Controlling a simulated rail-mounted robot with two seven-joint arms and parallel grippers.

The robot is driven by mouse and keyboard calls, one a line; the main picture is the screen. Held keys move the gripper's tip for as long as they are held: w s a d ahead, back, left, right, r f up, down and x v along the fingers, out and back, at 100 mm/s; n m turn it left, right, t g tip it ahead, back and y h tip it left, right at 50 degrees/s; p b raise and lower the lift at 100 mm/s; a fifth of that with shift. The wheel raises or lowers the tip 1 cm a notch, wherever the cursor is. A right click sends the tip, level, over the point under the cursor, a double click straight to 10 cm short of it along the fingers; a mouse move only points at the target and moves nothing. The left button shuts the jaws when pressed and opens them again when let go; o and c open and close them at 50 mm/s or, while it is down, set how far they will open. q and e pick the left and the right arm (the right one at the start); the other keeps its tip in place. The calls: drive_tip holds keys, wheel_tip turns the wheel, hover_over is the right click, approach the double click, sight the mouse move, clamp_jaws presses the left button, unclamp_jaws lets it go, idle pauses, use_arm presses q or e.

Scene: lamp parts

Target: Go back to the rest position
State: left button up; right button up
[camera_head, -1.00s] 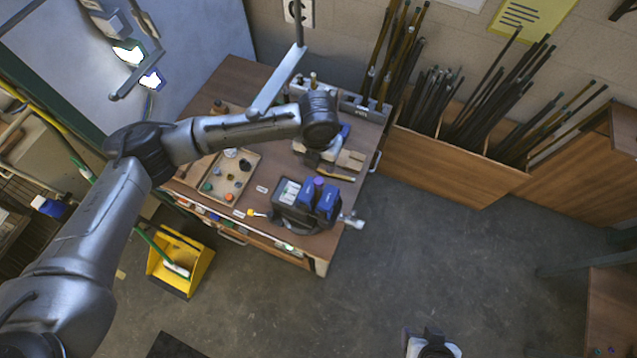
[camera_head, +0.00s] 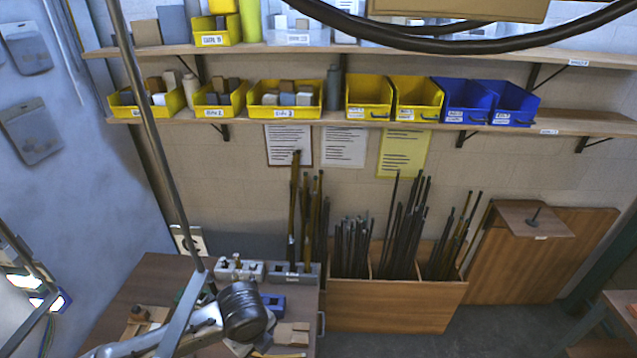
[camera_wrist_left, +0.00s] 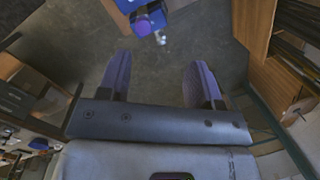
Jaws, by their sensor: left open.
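My left arm (camera_head: 190,330) reaches in from the bottom left in the head view and ends in a dark round joint (camera_head: 245,312) over the wooden table (camera_head: 140,285). The gripper itself does not show there. In the left wrist view my left gripper (camera_wrist_left: 158,80) is open, its two fingers wide apart. Nothing is between them but grey floor further off. A blue device with a purple knob (camera_wrist_left: 145,22) lies beyond the fingertips at the top. My right gripper is not in view.
A wooden bin of rods (camera_head: 395,300) stands right of the table against the wall. A shelf above (camera_head: 560,122) carries yellow bins (camera_head: 368,98) and blue bins (camera_head: 468,100). A thin metal pole (camera_head: 150,120) crosses near my arm. Grey floor (camera_head: 500,335) is open at the lower right.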

use_arm(q)
drive_tip(key=w+d+r+n+t+h, duration=0.1)
drive_tip(key=w+d+r+n+t, duration=0.2)
drive_tip(key=r, duration=0.4)
drive_tip(key=w+r+n+t, duration=0.1)
drive_tip(key=r+n+t, duration=0.3)
drive_tip(key=r+n, duration=0.25)
drive_tip(key=s+a+r+n+t+h+p, duration=0.1)
drive_tip(key=s+r+n+t+h+p, duration=0.1)
drive_tip(key=s+r+n+t, duration=0.4)
drive_tip(key=s+a+f+n+g+y+p, duration=0.2)
drive_tip(key=s+a+f+n+g, duration=0.4)
drive_tip(key=s+a+f, duration=0.5)
drive_tip(key=s+f+n+g+p, duration=0.1)
drive_tip(key=s+f+g, duration=0.4)
drive_tip(key=s+f, duration=1)
drive_tip(key=s+d+n, duration=0.1)
drive_tip(key=s, duration=0.1)
drive_tip(key=shift+s+p, duration=0.3)
drive_tip(key=shift+s, duration=0.1)
